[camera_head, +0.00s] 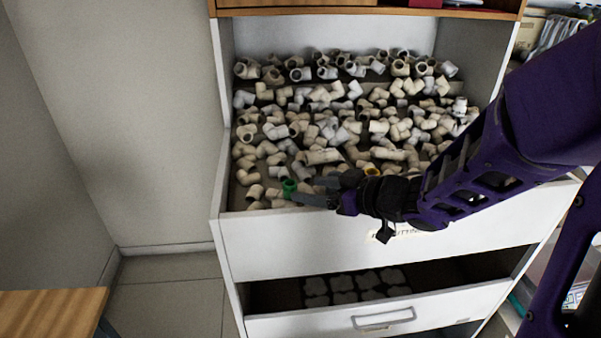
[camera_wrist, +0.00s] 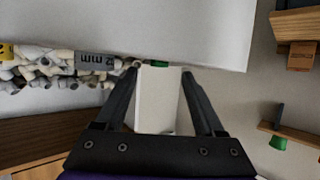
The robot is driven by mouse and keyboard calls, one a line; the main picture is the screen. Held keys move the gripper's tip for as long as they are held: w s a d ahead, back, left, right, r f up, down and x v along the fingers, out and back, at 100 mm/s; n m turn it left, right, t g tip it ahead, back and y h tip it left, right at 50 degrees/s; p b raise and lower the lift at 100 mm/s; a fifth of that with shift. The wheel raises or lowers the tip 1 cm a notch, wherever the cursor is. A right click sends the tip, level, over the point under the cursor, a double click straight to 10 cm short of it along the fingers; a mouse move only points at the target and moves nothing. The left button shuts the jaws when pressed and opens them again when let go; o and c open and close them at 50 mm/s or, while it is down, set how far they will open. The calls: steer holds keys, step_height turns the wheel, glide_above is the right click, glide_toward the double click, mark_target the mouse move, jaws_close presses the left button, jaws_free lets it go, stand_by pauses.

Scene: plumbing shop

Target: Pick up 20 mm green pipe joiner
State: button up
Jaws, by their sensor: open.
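The green pipe joiner (camera_head: 289,188) lies among off-white fittings at the front left of the open bin, just behind its front wall. My gripper (camera_head: 308,190) reaches in from the right with its fingers pointing left toward the joiner. The fingers are apart, and nothing is clearly held between them. In the wrist view, a small green piece (camera_wrist: 160,64) shows just beyond and between the fingertips of my gripper (camera_wrist: 161,73); most of it is hidden behind a white panel edge. I cannot tell whether the fingers touch it.
Off-white fittings (camera_head: 335,130) fill the bin around the joiner. The bin's white front wall (camera_head: 300,240) lies just below my gripper. A lower drawer (camera_head: 430,318) stands partly open. Another green object (camera_wrist: 278,142) shows at the right of the wrist view. Floor at left is clear.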

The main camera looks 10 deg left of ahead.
mark_target(295, 187)
steer(key=b+x, duration=0.1)
steer(key=x, duration=0.5)
steer(key=shift+b, duration=0.35)
steer(key=shift+d, duration=0.1)
steer(key=shift+c, duration=0.3)
jaws_close()
